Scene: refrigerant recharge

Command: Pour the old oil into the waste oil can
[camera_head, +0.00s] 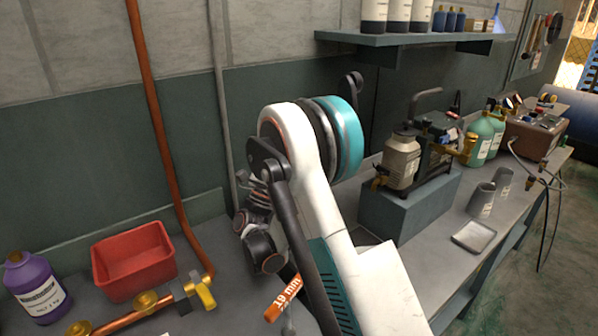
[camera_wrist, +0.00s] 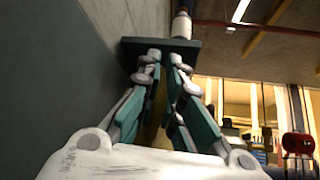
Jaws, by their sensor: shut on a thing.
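In the wrist view my gripper (camera_wrist: 164,62) has its two teal and grey fingers drawn together at the tips. A dim yellowish thing (camera_wrist: 156,118) shows between them, mostly hidden, and I cannot tell what it is. In the head view my own arm covers the middle of the bench, and I cannot make out the held thing there. Two grey cups with labels, a nearer one (camera_head: 481,201) and a farther one (camera_head: 502,183), stand on the right of the bench. I cannot pick out a waste oil can for certain, nor see any oil.
A pump with a beige canister (camera_head: 402,162) stands on a blue-grey block (camera_head: 411,214). A shallow tray (camera_head: 473,237) lies near the bench's front edge. A red bin (camera_head: 133,261), a purple bottle (camera_head: 38,289) and an orange "19 mm" tool (camera_head: 284,298) are at left. A shelf (camera_head: 405,39) juts from the wall.

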